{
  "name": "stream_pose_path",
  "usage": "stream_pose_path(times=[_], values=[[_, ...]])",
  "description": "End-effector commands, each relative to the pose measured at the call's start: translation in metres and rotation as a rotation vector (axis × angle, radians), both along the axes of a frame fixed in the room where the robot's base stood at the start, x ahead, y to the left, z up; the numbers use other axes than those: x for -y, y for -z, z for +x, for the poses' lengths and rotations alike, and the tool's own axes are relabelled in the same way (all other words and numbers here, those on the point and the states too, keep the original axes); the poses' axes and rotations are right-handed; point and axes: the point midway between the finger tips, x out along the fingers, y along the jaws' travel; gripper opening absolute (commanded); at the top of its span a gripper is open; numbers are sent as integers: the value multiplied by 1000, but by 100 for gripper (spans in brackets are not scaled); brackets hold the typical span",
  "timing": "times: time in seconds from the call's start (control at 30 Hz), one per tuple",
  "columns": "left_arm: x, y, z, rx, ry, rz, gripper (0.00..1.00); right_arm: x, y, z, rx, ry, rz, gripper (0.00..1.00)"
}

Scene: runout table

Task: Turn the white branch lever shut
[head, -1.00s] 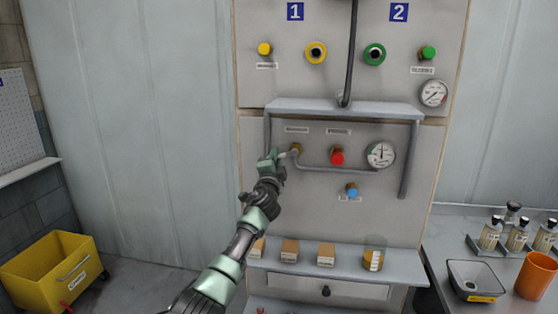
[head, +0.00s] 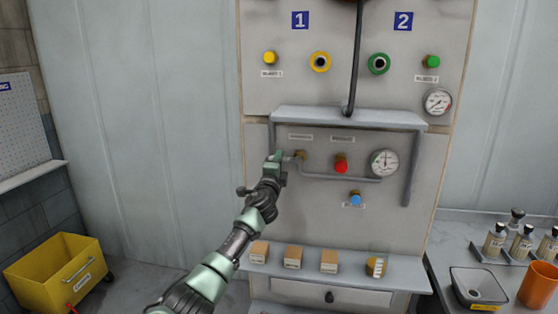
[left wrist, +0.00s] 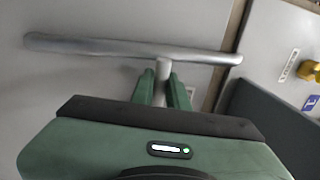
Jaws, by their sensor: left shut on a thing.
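The white branch lever (head: 288,158) sticks out to the left from a brass valve (head: 299,156) on the lower panel, under the small grey shelf. My left gripper (head: 279,159) is at the lever's outer end and shut on it, hiding that end. In the left wrist view the pale lever (left wrist: 163,70) stands between the two green fingers (left wrist: 162,88), with a grey pipe (left wrist: 110,46) running across just behind it. My right gripper is not in view.
A grey pipe frame (head: 413,165) surrounds the valve. A lower shelf (head: 400,274) holds small boxes. A yellow cart (head: 55,275) stands at floor left.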

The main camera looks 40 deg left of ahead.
Motion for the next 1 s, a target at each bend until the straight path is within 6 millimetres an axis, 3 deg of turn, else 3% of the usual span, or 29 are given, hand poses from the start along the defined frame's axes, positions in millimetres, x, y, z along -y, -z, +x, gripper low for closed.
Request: stream_pose_path(times=[0.03, 0.07, 0.1, 0.17, 0.57, 1.0], values=[[-5, -13, -3, 15, -9, 9, 0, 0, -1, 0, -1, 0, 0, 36], [-5, -13, -3, 15, -9, 9, 0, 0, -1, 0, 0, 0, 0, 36], [-5, -13, -3, 15, -9, 9, 21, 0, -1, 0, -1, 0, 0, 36], [-5, -13, -3, 15, -9, 8, 37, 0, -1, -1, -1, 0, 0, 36], [0, -4, -5, 6, -5, 5, 37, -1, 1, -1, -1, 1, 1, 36], [28, 10, -53, 6, -5, 5, 37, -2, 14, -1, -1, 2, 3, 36]])
